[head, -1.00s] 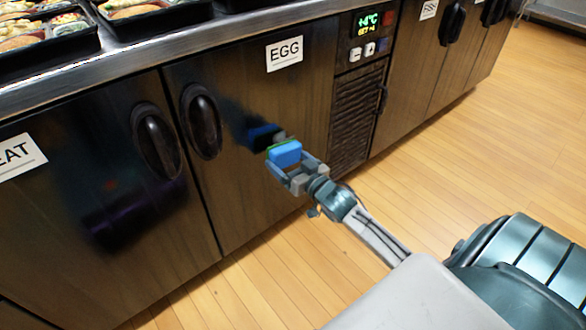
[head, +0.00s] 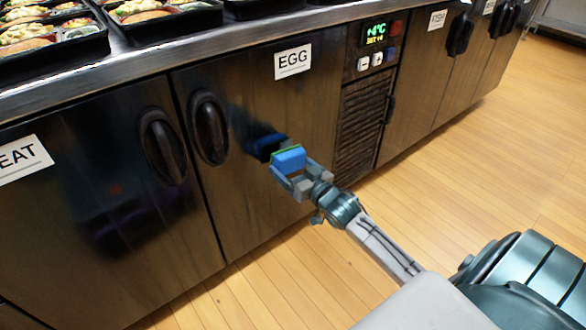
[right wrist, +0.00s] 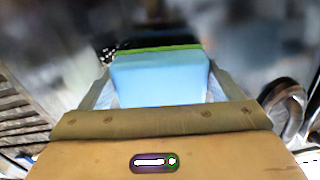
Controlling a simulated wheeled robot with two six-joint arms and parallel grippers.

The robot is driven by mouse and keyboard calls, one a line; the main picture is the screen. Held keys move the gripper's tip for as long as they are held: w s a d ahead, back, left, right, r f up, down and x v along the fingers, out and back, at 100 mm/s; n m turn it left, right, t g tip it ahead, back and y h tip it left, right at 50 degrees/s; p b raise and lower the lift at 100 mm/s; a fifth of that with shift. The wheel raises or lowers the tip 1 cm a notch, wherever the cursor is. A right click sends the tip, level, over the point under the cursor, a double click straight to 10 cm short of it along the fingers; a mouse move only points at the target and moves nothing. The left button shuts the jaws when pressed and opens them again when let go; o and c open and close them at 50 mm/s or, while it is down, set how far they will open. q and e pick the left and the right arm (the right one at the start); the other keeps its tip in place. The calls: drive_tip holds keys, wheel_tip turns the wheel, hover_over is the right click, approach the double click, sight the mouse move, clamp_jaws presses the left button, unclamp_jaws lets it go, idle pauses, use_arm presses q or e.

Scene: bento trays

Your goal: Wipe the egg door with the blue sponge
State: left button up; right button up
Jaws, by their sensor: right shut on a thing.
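The egg door (head: 285,115) is a dark, shiny cabinet door with a white EGG label (head: 293,61) and a dark oval handle (head: 209,128) at its upper left. My right gripper (head: 292,174) is shut on the blue sponge (head: 289,159), which has a green layer on the side toward the door. The sponge is at the door's middle, close to its dark reflection; I cannot tell if it touches. In the right wrist view the sponge (right wrist: 160,80) sits between both fingers, green edge (right wrist: 155,49) facing the blurred door. My left gripper is not in view.
The meat door (head: 90,210) with its own handle (head: 163,146) is on the left. A control panel (head: 376,45) and vent grille (head: 358,125) are to the right. Bento trays (head: 60,52) stand on the steel counter above. The wooden floor (head: 480,170) is clear.

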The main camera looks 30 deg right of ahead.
drive_tip(key=shift+w+b, duration=0.55)
drive_tip(key=shift+w, duration=0.25)
